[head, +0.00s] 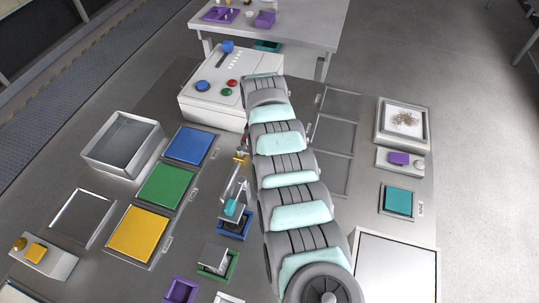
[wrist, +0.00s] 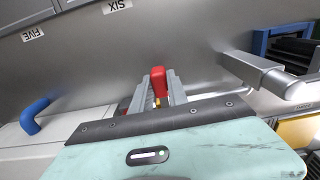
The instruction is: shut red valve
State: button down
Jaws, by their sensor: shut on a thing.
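In the wrist view, the red valve's handle (wrist: 158,78) stands between the two grey fingers of my gripper (wrist: 157,86). The gripper is shut on it. A small yellow part shows just below the red handle, between the fingers. The rest of the valve is hidden by the fingers and the gripper body. In the head view, my arm reaches up the picture toward the white control box, and I cannot make out the gripper's fingertips.
In the wrist view, a blue handle (wrist: 34,114) is at the left and a metal bar handle (wrist: 268,72) at the right. In the head view, the control box (head: 214,108) with buttons stands beyond the arm. Blue (head: 188,145), green (head: 166,185) and yellow (head: 138,233) panels lie left.

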jog(key=c, duration=1.3)
grip_release()
jog(key=shift+r, duration=0.15)
notch_tip(320, 180, up, 10)
jog(key=shift+r+p, duration=0.25)
jog(key=shift+p, duration=0.35)
jog(key=shift+w+a, duration=0.1)
jog(key=shift+w, duration=0.05)
